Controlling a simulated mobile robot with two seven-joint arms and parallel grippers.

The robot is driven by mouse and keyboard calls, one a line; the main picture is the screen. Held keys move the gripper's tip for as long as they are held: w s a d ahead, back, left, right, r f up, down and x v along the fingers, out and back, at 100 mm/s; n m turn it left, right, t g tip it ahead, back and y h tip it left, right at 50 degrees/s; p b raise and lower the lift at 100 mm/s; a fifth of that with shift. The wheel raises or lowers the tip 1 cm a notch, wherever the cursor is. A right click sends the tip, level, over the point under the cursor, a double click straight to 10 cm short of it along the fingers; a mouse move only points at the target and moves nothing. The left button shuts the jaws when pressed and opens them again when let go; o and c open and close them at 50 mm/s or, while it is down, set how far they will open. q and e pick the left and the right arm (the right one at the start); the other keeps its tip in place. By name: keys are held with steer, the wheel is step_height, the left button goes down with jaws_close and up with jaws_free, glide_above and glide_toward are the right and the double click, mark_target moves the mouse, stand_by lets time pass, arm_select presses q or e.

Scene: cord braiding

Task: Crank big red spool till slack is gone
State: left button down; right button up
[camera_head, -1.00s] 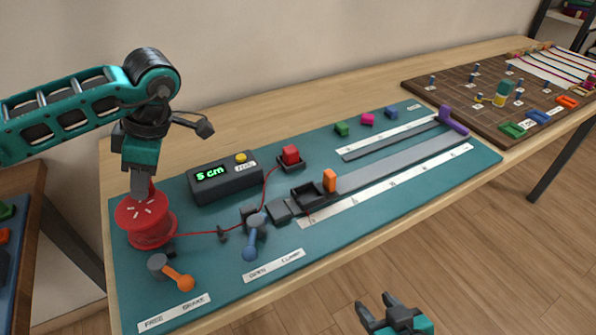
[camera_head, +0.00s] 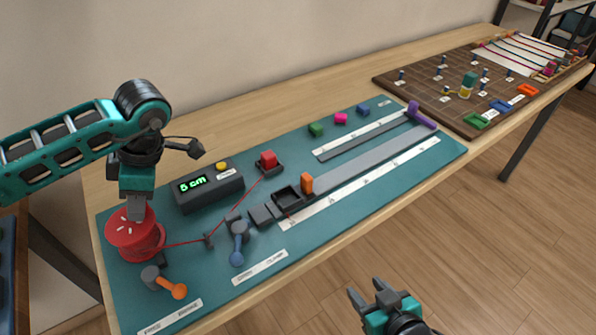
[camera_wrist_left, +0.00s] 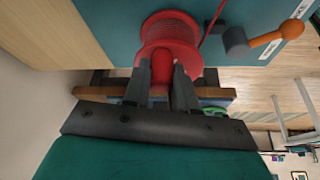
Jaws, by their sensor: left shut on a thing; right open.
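The big red spool (camera_head: 134,236) stands at the left end of the teal board, wound with red cord. My left gripper (camera_head: 136,208) is above it, pointing down, and is shut on the spool's red knob, which shows between its fingers in the left wrist view (camera_wrist_left: 163,70). The red cord (camera_head: 185,243) runs from the spool past a small dark guide and the blue-handled clamp (camera_head: 238,240), then up to a red block (camera_head: 268,159) in a dark holder. The cord looks straight in the head view. My right gripper (camera_head: 372,294) is open and empty, over the floor in front of the table.
An orange-handled lever (camera_head: 165,284) sits just in front of the spool. A dark box (camera_head: 208,186) with a green "5 cm" display stands behind the cord. A dark slider with an orange block (camera_head: 307,183) is on the grey track. A brown pegboard (camera_head: 430,88) lies farther right.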

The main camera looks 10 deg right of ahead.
arm_select(q)
steer(key=c, duration=0.8)
jaws_free()
steer(key=shift+r, duration=0.1)
steer(key=p+v, duration=0.1)
steer(key=v, duration=1.1)
steer(key=shift+d+r+p, duration=0.15)
steer(key=shift+r+p, duration=0.15)
steer(key=shift+r, duration=0.05)
steer(key=shift+s, duration=0.1)
